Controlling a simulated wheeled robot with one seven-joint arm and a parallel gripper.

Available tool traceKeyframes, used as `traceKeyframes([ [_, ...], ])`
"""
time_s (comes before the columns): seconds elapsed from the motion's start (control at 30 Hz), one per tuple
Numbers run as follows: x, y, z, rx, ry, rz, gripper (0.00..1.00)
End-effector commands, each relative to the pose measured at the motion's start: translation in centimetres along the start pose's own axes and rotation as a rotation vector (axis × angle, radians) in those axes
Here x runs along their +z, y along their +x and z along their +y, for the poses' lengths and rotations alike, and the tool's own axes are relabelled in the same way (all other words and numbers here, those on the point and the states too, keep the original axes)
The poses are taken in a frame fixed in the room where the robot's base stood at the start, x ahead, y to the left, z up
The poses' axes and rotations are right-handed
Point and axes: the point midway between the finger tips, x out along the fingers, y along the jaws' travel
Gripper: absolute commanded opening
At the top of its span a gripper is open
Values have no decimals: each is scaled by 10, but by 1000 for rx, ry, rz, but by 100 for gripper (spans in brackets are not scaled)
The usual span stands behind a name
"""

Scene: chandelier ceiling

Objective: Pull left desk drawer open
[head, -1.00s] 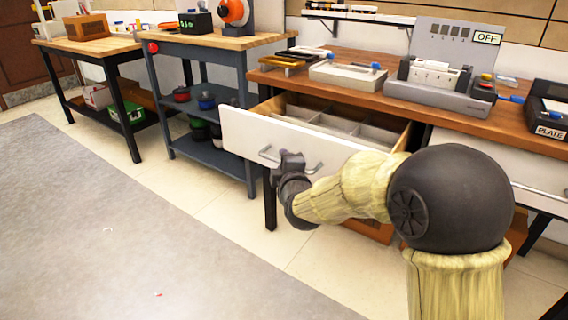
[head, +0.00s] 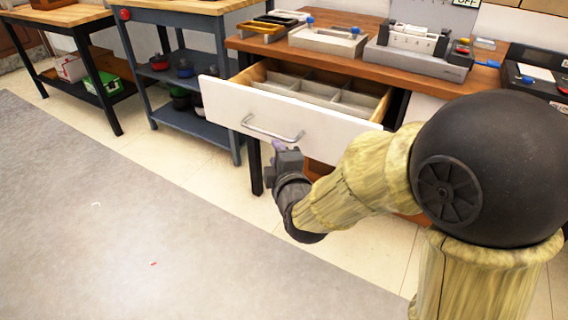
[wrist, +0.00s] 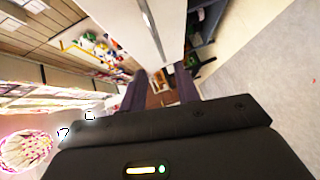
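The left desk drawer (head: 225,104) has a white front and stands pulled out from the wooden desk (head: 390,74), its divided inside showing. Its metal bar handle (head: 272,132) is on the front. My gripper (head: 284,150) is just below and in front of the handle and looks apart from it. In the wrist view, the two dark fingers of my gripper (wrist: 158,88) are spread with nothing held between them. The white drawer front (wrist: 130,25) shows beyond the fingers there.
A grey shelf cart (head: 190,125) with pots stands left of the desk, and a wooden-top table (head: 60,16) is further left. Trays and a grey device (head: 420,62) sit on the desktop.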

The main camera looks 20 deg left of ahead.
Motion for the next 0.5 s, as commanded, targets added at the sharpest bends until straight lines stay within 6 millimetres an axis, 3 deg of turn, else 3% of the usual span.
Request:
traceKeyframes([
  [0.23, -1, -44, 1, 0, -1, 1, 32],
  [0.5, 0, -57, 0, 0, 0, 0, 32],
])
